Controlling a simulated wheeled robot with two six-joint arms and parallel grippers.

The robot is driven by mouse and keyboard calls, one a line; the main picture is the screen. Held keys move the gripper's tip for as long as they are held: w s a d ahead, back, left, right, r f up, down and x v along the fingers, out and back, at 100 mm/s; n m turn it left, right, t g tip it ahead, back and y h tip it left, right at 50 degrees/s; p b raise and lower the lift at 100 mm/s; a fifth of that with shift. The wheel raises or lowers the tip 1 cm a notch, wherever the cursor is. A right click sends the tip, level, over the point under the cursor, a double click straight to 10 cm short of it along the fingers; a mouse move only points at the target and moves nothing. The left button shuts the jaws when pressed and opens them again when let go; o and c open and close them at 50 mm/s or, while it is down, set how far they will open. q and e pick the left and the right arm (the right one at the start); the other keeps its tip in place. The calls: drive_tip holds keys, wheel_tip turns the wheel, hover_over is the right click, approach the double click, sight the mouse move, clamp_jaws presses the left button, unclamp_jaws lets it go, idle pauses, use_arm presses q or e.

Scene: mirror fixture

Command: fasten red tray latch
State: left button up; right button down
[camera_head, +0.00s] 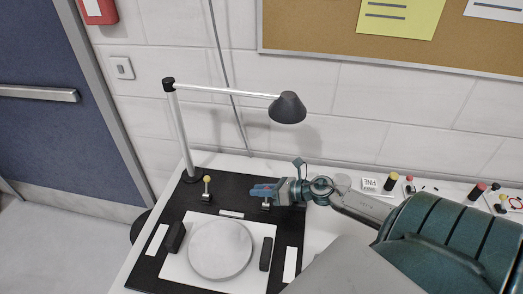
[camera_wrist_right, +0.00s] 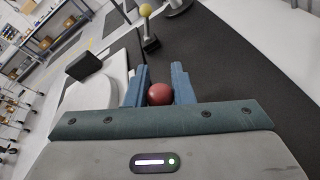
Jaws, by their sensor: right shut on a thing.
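The red latch shows as a red ball knob (camera_wrist_right: 160,94) between the blue fingers of my right gripper (camera_wrist_right: 160,84) in the right wrist view. In the head view my right gripper (camera_head: 258,191) comes in from the right and is shut at the back right of the black mat, hiding the red knob. A small pale piece of the latch's base (camera_head: 265,207) shows below the fingers. The white tray plate (camera_head: 178,272) lies in front of the gripper. A second latch with a yellow knob (camera_head: 207,181) stands upright to the left. My left gripper is not in view.
A pale round disc (camera_head: 220,250) lies on the plate between two dark blocks (camera_head: 175,237) (camera_head: 265,254). A lamp (camera_head: 287,107) overhangs the mat (camera_head: 150,270) from its post at the back left. Small coloured parts (camera_head: 392,181) stand along the table's back right.

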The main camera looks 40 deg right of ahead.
drive_tip(key=a+n+b, duration=0.1)
drive_tip(key=b, duration=0.1)
drive_tip(key=s+n+t+h+b, duration=0.1)
drive_tip(key=n, duration=0.1)
drive_tip(key=shift+s+a+f+n+b, duration=0.2)
drive_tip(key=shift+a+n+b, duration=0.1)
drive_tip(key=shift+a+b, duration=0.1)
drive_tip(key=n+b, duration=0.1)
drive_tip(key=a+n+t+b, duration=0.1)
drive_tip(key=b, duration=0.1)
drive_tip(key=shift+s, duration=0.4)
drive_tip(key=shift+s+a+n+t+h+b, duration=0.15)
drive_tip(key=shift+n+t+h+b, duration=0.15)
drive_tip(key=shift+n+b, duration=0.3)
